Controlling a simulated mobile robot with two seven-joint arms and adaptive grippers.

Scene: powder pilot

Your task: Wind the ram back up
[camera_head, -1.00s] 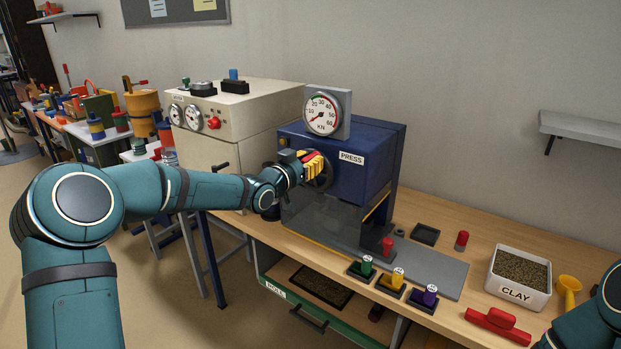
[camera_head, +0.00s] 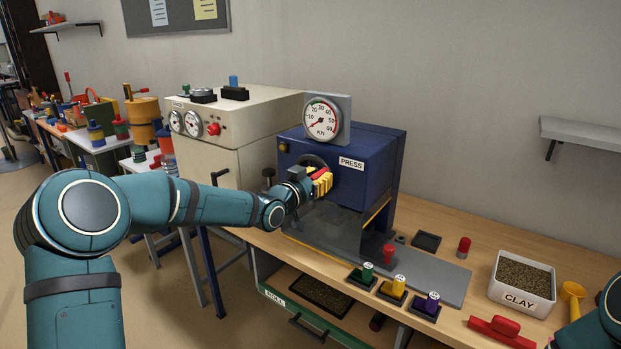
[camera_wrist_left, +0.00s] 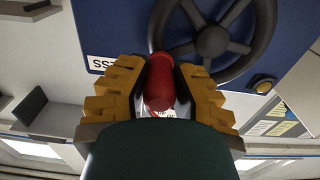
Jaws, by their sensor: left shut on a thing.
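The blue press (camera_head: 355,150) stands on the wooden bench, with a round kN gauge (camera_head: 322,118) on top whose needle sits near the low end. Its dark handwheel (camera_head: 312,163) is on the front face and shows large in the left wrist view (camera_wrist_left: 212,42). My left gripper (camera_head: 320,182) is shut on the wheel's red knob (camera_wrist_left: 160,82), at the lower right of the wheel in the head view. The ram is hidden behind the press housing and my gripper. Of my right arm only a teal link shows at the right edge; its gripper is out of view.
A red part (camera_head: 389,253) stands by the grey press plate (camera_head: 440,277). Green, yellow and purple stoppered pots (camera_head: 398,286) stand in front. A clay tub (camera_head: 523,284), yellow scoop (camera_head: 572,292) and red-handled tool (camera_head: 502,328) are at right. A cream cabinet (camera_head: 240,127) stands left.

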